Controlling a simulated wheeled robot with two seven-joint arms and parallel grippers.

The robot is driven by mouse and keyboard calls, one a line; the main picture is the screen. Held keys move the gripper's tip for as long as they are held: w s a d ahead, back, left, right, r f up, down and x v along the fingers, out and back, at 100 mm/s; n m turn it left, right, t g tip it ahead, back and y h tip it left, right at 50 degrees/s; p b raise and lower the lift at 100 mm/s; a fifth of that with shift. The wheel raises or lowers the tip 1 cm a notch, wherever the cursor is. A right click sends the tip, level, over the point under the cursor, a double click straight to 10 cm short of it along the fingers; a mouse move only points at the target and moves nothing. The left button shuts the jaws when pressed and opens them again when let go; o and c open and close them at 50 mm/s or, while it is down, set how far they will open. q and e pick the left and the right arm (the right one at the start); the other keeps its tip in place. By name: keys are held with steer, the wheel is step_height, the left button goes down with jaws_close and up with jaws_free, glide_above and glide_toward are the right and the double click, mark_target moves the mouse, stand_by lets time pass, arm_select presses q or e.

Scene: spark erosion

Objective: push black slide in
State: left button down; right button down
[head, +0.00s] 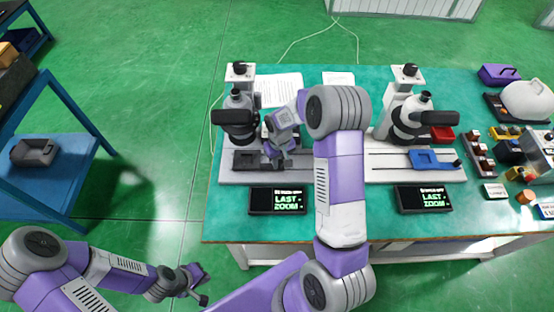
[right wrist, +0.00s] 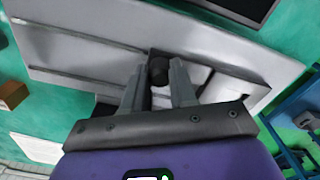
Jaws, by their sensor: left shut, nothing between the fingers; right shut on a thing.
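The black slide (head: 246,160) sits on the pale base of the left microscope station, below the microscope head. My right gripper (head: 283,161) is over the right part of this base, and its arm hides some of it. The knob's join to the slide is mostly hidden. My left gripper (head: 201,290) is shut and empty at the lower left, off the table and away from the slide.
The left microscope (head: 237,116) stands behind the base. A second microscope (head: 411,115) with a blue slide (head: 433,159) stands to the right. Two dark screens, left (head: 277,201) and right (head: 424,199), lie in front. Several small items crowd the table's right end.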

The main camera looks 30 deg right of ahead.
steer(key=shift+w+a, duration=0.1)
steer(key=shift+a, duration=0.05)
steer(key=c, duration=0.9)
jaws_free()
steer(key=shift+w+a, duration=0.1)
steer(key=shift+a, duration=0.05)
steer(key=shift+r, duration=0.2)
step_height(320, 180, up, 7)
steer(key=shift+r+p, duration=0.15)
steer(key=shift+p, duration=0.4)
